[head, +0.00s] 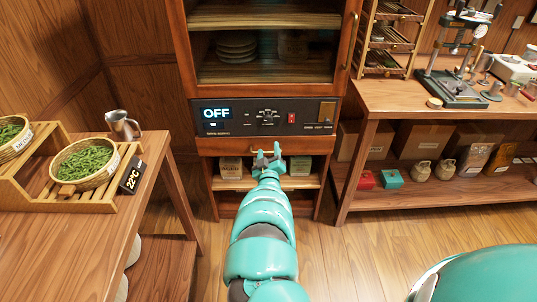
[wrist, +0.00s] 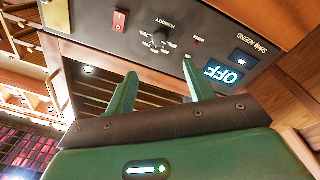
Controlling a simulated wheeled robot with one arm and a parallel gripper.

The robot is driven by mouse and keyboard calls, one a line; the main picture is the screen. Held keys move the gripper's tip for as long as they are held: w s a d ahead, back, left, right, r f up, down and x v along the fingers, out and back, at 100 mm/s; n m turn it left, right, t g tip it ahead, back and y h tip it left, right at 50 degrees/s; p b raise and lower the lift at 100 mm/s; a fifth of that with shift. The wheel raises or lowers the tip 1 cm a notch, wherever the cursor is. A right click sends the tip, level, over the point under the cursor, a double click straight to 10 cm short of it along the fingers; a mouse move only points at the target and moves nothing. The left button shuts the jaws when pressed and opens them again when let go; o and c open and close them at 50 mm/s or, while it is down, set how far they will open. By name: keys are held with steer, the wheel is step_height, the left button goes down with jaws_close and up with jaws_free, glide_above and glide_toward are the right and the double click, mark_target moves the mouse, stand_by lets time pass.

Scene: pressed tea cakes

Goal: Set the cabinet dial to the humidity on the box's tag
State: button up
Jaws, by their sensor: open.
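The cabinet (head: 182,60) has a black control panel (head: 225,128) with a display (head: 216,113) reading OFF. The humidity dial (head: 267,115) is a small dark knob in the panel's middle. In the wrist view the dial (wrist: 160,37) shows with percentage marks around it, too small to read surely. My gripper (head: 268,153) is open and empty, just below the panel. In the wrist view its fingers (wrist: 161,84) point toward the panel, apart from the dial. Small boxes (head: 231,168) stand on the shelf below. I can read no humidity tag, and cannot tell which box is meant.
A red switch (head: 292,117) sits right of the dial. A left table (head: 80,240) holds baskets of green leaves and a 22°C sign (head: 132,174). A right bench (head: 400,97) holds tools, with cartons (head: 424,140) below. Open floor lies in front.

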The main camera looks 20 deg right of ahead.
steer(key=shift+v, duration=1.05)
